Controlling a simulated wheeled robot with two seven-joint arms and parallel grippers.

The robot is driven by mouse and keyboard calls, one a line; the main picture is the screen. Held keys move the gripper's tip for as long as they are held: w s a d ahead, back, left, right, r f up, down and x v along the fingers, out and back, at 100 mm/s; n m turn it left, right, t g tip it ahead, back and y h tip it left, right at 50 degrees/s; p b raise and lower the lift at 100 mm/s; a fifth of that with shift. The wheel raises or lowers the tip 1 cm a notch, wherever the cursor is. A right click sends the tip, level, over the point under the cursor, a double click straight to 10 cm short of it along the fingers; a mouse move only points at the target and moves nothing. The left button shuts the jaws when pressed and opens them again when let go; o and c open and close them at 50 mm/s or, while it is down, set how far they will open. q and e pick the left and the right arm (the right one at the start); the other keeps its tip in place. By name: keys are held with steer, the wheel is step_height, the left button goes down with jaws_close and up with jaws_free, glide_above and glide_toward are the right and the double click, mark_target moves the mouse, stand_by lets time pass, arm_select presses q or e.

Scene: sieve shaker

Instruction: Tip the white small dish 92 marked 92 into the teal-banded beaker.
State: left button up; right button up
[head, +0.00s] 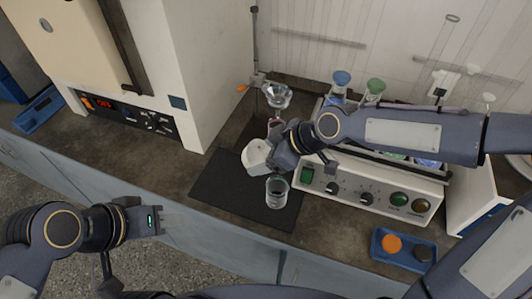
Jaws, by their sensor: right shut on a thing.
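The white small dish (256,154) is at the middle of the head view, tilted, above a dark mat. Its number cannot be read. My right gripper (272,156) is shut on the dish at its right side; the fingertips are partly hidden. A clear glass beaker (277,194) with a greyish-teal tint stands upright on the mat, just below and right of the dish in the picture. I cannot tell whether anything is in it. My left gripper (158,221) is at the lower left, away from the dish and beaker, in front of the counter edge; its finger opening is unclear.
A second, reddish vessel (274,124) stands behind the dish under a glass funnel (277,95) on a stand. A control box (370,193) with knobs and flasks is on the right. A blue tray (403,247) is at front right. The dark mat (222,180) is clear at left.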

steer(key=shift+a+r+h+p, duration=0.2)
steer(key=shift+a+h+p, duration=0.1)
steer(key=shift+h, duration=0.1)
steer(key=h+p, duration=0.1)
steer(key=a+g+h+p, duration=0.1)
steer(key=shift+w+r+h+p, duration=0.15)
steer(key=shift+r+h+p, duration=0.1)
steer(key=shift+h+p, duration=0.05)
steer(key=shift+w+f+h+p, duration=0.1)
steer(key=shift+f+h+p, duration=0.05)
steer(key=shift+h+p, duration=0.15)
steer(key=shift+f, duration=0.2)
steer(key=h+p, duration=0.1)
steer(key=g+h+p, duration=0.1)
steer(key=p, duration=0.1)
steer(key=h+p, duration=0.1)
steer(key=shift+w+a+r+p, duration=0.1)
steer(key=shift+a+r+p, duration=0.2)
steer(key=shift+a, duration=0.05)
steer(key=shift+f+g+h+p, duration=0.15)
steer(key=shift+g+h+p, duration=0.25)
steer(key=shift+h+p, duration=0.15)
steer(key=shift+f, duration=0.2)
